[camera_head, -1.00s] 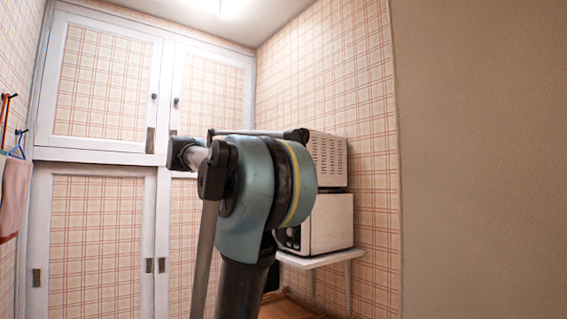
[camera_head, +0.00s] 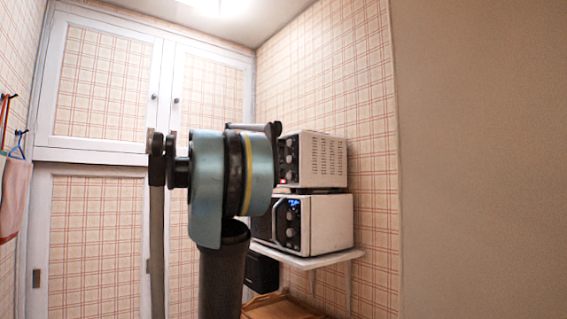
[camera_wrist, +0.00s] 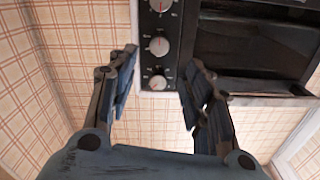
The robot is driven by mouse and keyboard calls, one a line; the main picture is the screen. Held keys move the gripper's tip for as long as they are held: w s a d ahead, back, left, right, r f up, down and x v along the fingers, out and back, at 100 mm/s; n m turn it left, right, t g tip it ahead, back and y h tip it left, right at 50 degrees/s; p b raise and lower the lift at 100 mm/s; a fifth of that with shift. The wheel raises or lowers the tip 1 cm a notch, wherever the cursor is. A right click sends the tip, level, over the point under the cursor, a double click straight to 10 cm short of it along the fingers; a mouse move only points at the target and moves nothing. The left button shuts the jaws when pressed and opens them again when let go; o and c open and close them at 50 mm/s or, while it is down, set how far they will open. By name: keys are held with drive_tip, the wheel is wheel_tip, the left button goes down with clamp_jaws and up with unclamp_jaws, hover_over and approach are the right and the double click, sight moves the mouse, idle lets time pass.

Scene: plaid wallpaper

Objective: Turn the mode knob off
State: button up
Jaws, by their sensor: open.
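In the wrist view an oven with a dark front shows a column of pale round knobs: a top knob (camera_wrist: 160,5), a middle knob (camera_wrist: 159,46) and a lower knob (camera_wrist: 158,82). I cannot tell which is the mode knob. My gripper (camera_wrist: 162,64) is open and empty, its two fingers spread to either side of the middle and lower knobs. No contact with a knob is visible. In the head view the upper oven (camera_head: 320,158) shows knobs and a red light, partly behind my arm; my gripper is hidden there.
A microwave (camera_head: 328,225) with a blue display stands under the upper oven on a small white shelf (camera_head: 340,257). Plaid wall (camera_head: 350,90) lies close on the right. White cupboards (camera_head: 100,155) fill the back. A dark oven door (camera_wrist: 250,45) lies right of the knobs.

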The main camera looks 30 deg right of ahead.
sight(288, 159)
drive_tip(key=d, duration=0.9)
drive_tip(key=shift+w+d, duration=0.35)
drive_tip(key=c, duration=1.1)
